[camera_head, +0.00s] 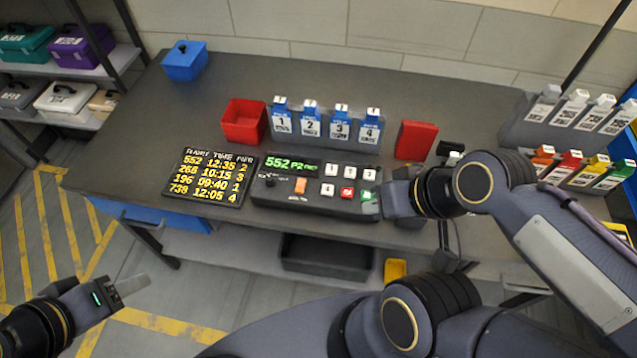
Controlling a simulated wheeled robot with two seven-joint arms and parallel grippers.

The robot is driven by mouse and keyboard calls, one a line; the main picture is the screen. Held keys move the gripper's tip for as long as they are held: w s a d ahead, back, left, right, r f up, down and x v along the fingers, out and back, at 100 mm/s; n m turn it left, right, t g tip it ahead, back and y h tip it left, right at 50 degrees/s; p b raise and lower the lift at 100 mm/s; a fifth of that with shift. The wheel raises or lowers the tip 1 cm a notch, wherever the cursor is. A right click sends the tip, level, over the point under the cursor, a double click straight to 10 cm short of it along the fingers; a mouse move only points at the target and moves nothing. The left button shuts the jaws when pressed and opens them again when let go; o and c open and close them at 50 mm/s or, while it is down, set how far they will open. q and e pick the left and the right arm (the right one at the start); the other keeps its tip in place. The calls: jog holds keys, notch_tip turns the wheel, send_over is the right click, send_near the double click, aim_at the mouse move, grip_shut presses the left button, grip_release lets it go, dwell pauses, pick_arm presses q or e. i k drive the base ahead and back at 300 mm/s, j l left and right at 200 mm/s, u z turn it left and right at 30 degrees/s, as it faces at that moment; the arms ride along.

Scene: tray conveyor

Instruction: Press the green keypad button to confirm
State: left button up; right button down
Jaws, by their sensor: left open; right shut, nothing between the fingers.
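The dark keypad console (262,194) lies near the front edge of the grey table. Its screen (290,166) reads 552 and P2 in green. It has white keys, a red key (347,193) and a green button (368,195) at its right end. My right gripper (376,200) is shut and empty, right at the green button and partly in front of it. I cannot tell whether it touches the button. My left gripper (133,293) is open and empty, low at the left over the floor, away from the table.
A black board with yellow flight times (209,177) lies left of the console. Behind stand a red bin (244,121), a rack with numbered blue-and-white tags (311,125) and a red block (416,140). Tag racks (568,117) stand at the right. A blue box (185,61) sits at the back left.

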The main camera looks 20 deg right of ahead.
aim_at(365, 195)
jog(key=k+l+z, duration=0.15)
jog(key=z, duration=0.9)
